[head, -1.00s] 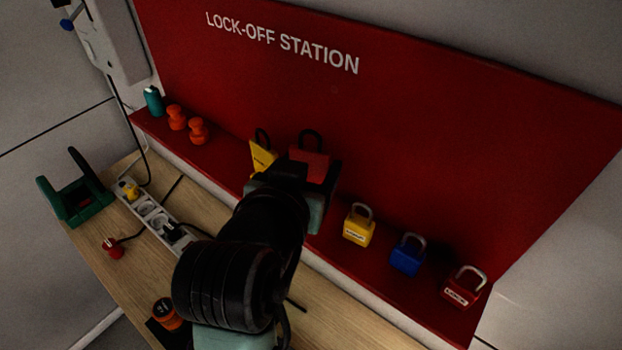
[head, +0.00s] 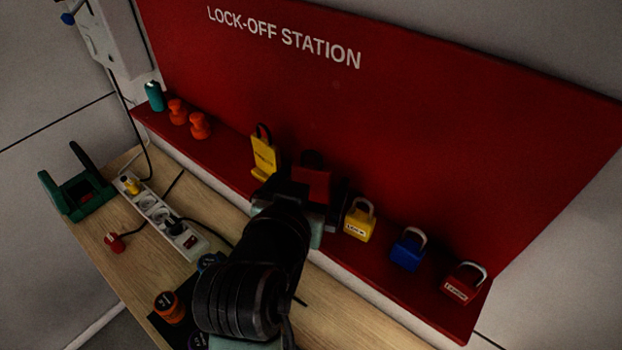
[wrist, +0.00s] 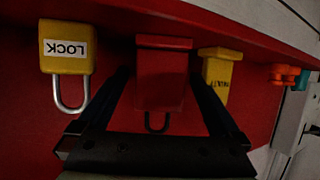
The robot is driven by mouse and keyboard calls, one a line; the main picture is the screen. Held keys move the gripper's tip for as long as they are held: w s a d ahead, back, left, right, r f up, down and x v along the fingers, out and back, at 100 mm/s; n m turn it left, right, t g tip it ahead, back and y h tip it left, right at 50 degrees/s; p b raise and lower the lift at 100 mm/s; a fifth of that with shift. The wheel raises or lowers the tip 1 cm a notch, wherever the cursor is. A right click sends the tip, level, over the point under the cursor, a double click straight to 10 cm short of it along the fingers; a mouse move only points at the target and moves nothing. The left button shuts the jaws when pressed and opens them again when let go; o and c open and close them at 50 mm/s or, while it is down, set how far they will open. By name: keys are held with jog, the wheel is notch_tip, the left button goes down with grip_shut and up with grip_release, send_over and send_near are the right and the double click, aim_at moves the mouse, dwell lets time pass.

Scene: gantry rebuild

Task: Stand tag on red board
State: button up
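A red tag (wrist: 161,75) with a dark loop is upright at the red board's shelf, between the yellow tag and the yellow padlock. My gripper (head: 312,200) is around it, one dark finger on each side. In the wrist view, which shows things upside down, narrow gaps appear between the fingers (wrist: 161,80) and the tag, so the gripper looks open. The tag's foot is hidden by my gripper in the head view. The red board (head: 400,110) reads "LOCK-OFF STATION". A yellow tag (head: 263,157) with a dark loop stands to the left, also in the wrist view (wrist: 217,72).
On the shelf right of my gripper are a yellow padlock (head: 359,221), a blue padlock (head: 407,250) and a red padlock (head: 464,284). Orange pieces (head: 199,125) and a teal piece (head: 155,97) stand far left. A power strip (head: 160,215) and green stand (head: 78,190) are on the bench.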

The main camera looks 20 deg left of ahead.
jog(key=shift+r, duration=0.15)
jog(key=p+v, duration=0.8)
jog(key=v, duration=0.4)
jog(key=shift+p, duration=0.4)
